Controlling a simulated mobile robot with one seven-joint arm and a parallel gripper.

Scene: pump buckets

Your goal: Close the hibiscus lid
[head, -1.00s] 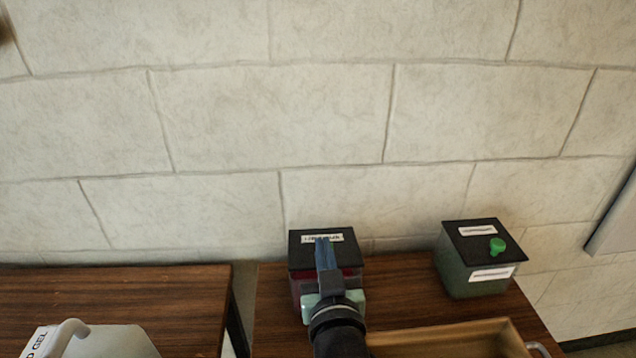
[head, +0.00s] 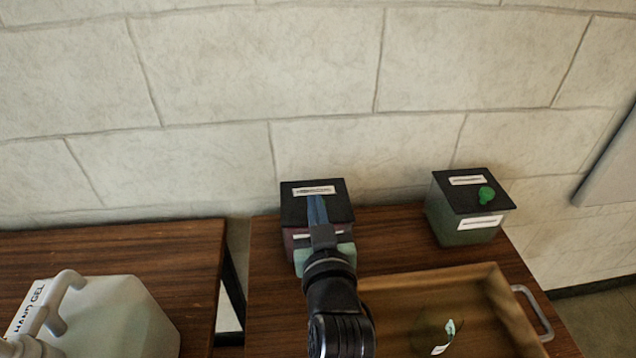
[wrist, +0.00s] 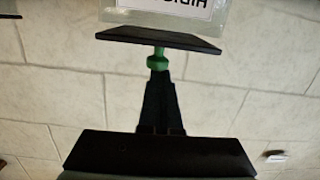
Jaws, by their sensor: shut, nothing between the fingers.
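The hibiscus bucket (head: 296,241), with dark red contents, stands at the back left of the right-hand table. Its black lid (head: 338,207) lies over the top and looks down or nearly so; I cannot tell if a small gap remains. My gripper (head: 316,199) is shut and empty, its fingers over the lid and hiding the knob in the head view. In the upside-down wrist view, the lid (wrist: 190,41) shows edge-on beside the labelled bucket wall (wrist: 165,14). The shut fingertips (wrist: 158,75) are at the green knob (wrist: 157,60); whether they touch cannot be told.
A second bucket (head: 458,233) with a black lid and green knob stands to the right. A wooden tray (head: 400,287) holding a clear labelled object lies in front. A hand gel jug (head: 120,305) is on the left table. The stone wall (head: 330,80) is close behind.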

